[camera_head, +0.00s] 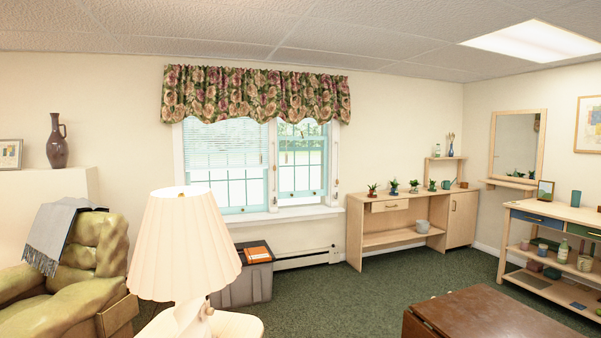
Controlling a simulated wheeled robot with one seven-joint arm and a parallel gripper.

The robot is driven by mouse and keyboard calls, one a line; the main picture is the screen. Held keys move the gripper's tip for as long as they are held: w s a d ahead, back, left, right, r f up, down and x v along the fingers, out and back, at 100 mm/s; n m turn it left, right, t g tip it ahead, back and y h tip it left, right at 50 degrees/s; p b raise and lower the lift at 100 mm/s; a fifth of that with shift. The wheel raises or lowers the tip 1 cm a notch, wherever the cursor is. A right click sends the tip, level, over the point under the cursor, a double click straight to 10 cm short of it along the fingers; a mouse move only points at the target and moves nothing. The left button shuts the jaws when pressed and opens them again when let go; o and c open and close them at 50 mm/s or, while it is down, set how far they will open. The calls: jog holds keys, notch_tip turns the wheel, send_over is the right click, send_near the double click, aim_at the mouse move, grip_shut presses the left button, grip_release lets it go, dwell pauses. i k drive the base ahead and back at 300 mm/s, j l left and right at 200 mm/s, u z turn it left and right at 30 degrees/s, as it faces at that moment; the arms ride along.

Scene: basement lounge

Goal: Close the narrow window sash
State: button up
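The window has a wide sash (227,208) on the left and a narrow sash (301,193) on the right, both with pale teal frames and glazing bars. The narrow sash's bottom rail sits higher than the wide sash's, with a pale strip between it and the white sill (290,214). It looks slightly raised, but the gap is too small to be certain. A floral valance (256,93) hides the window's top. A blind covers the upper part of the wide side. My gripper is not in view.
A lamp (183,245) on a white table (240,326) stands in front, left of the window. A grey bin (242,288) with an orange book sits below the window. A wooden shelf unit (385,239) stands right. A brown table (480,312) is at front right; green carpet (335,300) lies open between.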

aim_at(295, 193)
jog(key=i, duration=0.95)
jog(key=i+u, duration=0.15)
jog(key=i, duration=0.85)
jog(key=i+l, duration=0.2)
jog(key=i, duration=0.75)
jog(key=i+j, duration=0.1)
jog(key=i, duration=0.85)
jog(key=i+j, duration=0.1)
jog(key=i, duration=0.9)
jog(key=i+z, duration=0.2)
jog(key=i, duration=0.8)
jog(key=i+z, duration=0.15)
jog(key=i, duration=0.85)
jog(key=i+j+u, duration=0.15)
jog(key=i, duration=0.65)
jog(key=i+j+u, duration=0.2)
jog(key=i, duration=0.65)
